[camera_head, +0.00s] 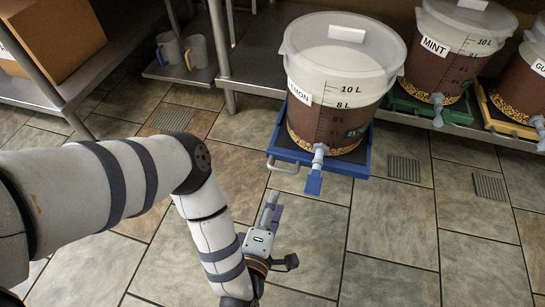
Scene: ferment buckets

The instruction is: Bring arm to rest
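My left arm comes in from the left and bends down. My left gripper (271,212) hangs over the floor, in front of and below the nearest bucket, with no object seen in it. Its fingers are seen close together from this angle, so their opening is unclear. My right gripper is out of view. The nearest bucket (309,79) is translucent with a white lid, brown liquid and a label of which "MON" reads. It sits on a blue tray (351,167) with a grey handle. Its spigot has a blue lever (313,184) pointing down, apart from my gripper.
A MINT bucket (424,67) on a green tray (405,103) and another bucket (516,90) on a yellow tray (499,120) stand right. Grey mugs (196,51) stand on a low shelf. A cardboard box (58,35) is upper left. The tiled floor (390,265) is clear at lower right.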

